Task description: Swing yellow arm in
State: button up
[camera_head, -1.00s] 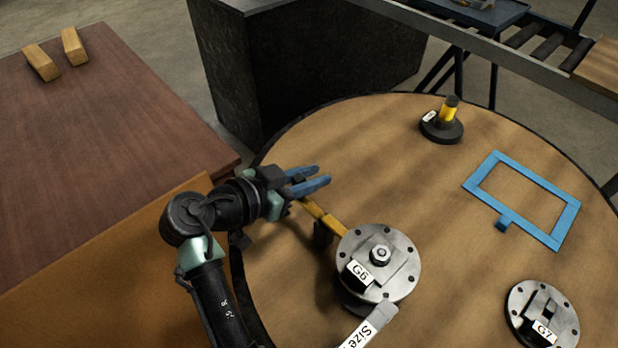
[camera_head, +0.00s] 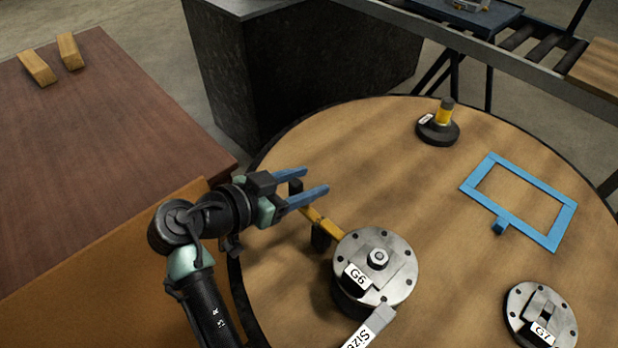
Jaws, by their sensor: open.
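The yellow arm (camera_head: 330,227) sticks out to the upper left from the round metal flange unit labelled G6 (camera_head: 396,262), which stands on the round wooden table. A dark upright piece sits under the yellow arm near its outer end. My gripper (camera_head: 316,181) is open, with two blue fingers pointing right. It is just above and beyond the outer end of the yellow arm in the picture, and its near finger partly overlaps that end. I cannot tell whether they touch. Nothing is between the fingers.
A second flange G7 (camera_head: 527,303), a blue rectangular frame (camera_head: 554,241) and a black base with a yellow post (camera_head: 438,128) stand on the round table (camera_head: 375,130). Its upper middle is clear.

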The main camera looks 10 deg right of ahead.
jog(key=p+v, duration=0.1)
jog(key=v, duration=1)
jog(key=shift+s+a+r, duration=0.25)
